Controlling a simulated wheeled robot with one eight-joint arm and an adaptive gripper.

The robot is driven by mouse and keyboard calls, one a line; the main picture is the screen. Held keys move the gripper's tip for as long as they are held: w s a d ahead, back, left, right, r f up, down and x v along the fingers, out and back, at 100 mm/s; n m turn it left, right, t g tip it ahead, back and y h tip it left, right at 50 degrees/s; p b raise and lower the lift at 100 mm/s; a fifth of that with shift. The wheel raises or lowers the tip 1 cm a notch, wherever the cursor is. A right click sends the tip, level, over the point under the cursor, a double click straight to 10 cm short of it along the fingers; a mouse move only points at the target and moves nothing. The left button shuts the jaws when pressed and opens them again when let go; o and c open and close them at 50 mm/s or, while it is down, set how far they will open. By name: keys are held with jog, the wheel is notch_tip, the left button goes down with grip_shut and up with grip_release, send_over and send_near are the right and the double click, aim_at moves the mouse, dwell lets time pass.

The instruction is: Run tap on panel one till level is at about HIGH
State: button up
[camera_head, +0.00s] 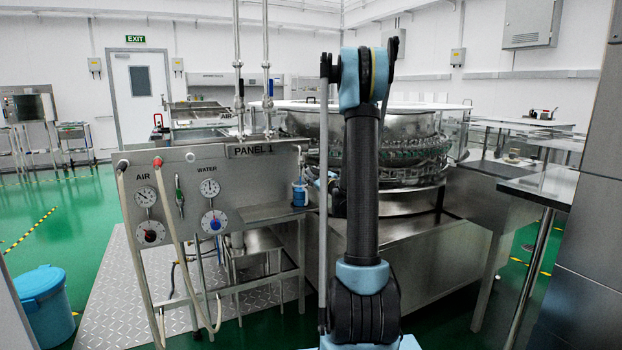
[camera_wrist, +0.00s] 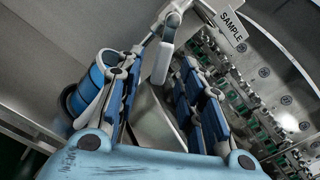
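Panel one (camera_head: 132,178) is a grey metal panel with a "PANEL 1" label, AIR and WATER gauges and hoses. A small blue container (camera_head: 299,194) is at its right end, under a thin spout (camera_head: 300,160). In the wrist view a metal tap with a grey lever (camera_wrist: 163,62) is beyond and between my fingers, beside a "SAMPLE" tag (camera_wrist: 231,26). A blue cylinder (camera_wrist: 92,88) is left of my left finger, partly hidden by it. My gripper (camera_wrist: 160,85) is open, with a gap between its fingers. No level mark is readable. The arm mostly hides the gripper in the head view.
A large round steel washer (camera_head: 405,150) stands behind my arm. A steel table (camera_head: 545,185) is at the right. A blue bin (camera_head: 45,305) is on the green floor at the left. A metal floor plate (camera_head: 110,300) lies under the panel.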

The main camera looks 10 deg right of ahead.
jog(key=shift+x, duration=1.1)
grip_shut()
